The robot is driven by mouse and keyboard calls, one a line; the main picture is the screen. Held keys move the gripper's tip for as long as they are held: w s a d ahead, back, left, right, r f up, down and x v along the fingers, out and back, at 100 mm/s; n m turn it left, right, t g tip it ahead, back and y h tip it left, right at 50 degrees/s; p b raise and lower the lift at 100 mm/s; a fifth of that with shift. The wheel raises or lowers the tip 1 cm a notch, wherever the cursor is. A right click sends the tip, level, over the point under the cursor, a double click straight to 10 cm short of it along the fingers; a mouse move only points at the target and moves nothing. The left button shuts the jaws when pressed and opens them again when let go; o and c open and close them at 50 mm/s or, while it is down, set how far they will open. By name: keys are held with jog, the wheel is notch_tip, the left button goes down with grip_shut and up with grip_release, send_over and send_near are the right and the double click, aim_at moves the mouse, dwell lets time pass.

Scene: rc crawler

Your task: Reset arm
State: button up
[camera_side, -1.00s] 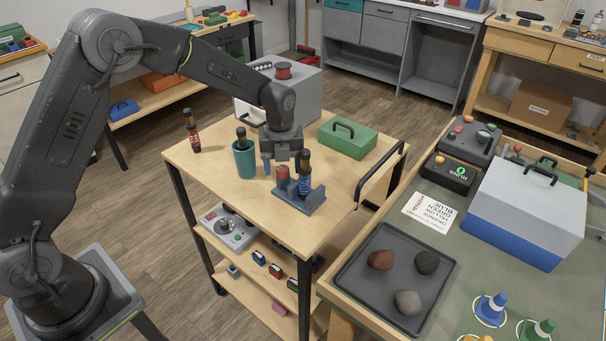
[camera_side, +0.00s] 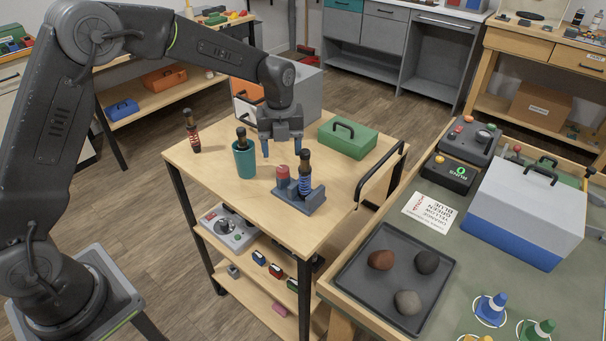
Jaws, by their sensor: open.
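My gripper (camera_side: 282,149) hangs above the wooden cart top (camera_side: 222,201) with its fingers pointing down. Its fingers are apart with nothing between them. It is behind and above the blue-grey holder (camera_side: 312,201), which carries a red cylinder (camera_side: 283,173) and an upright dark-handled tool with a blue band (camera_side: 305,180). The gripper appears apart from the holder. A teal cup (camera_side: 244,161) with a dark-handled tool in it stands to the left of the gripper.
A dark-handled tool with a red band (camera_side: 193,137) stands at the cart's left. A green toolbox (camera_side: 347,139) sits at the right rear, near the black cart handle (camera_side: 378,178). A grey box (camera_side: 312,92) stands behind. The cart's front left is clear.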

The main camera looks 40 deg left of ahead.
jog(key=shift+r, duration=0.35)
jog(key=shift+s+r, duration=0.15)
jog(key=shift+r, duration=0.15)
jog(key=s+r+n+t, duration=0.3)
jog(key=s+r+n, duration=0.9)
jog(key=s+n, duration=0.1)
jog(key=s+n+t, duration=0.2)
jog(key=s+n, duration=1.2)
jog(key=s, duration=0.1)
jog(key=shift+s+a+r+t, duration=0.2)
jog(key=shift+r+t, duration=0.1)
jog(key=shift+r, duration=0.15)
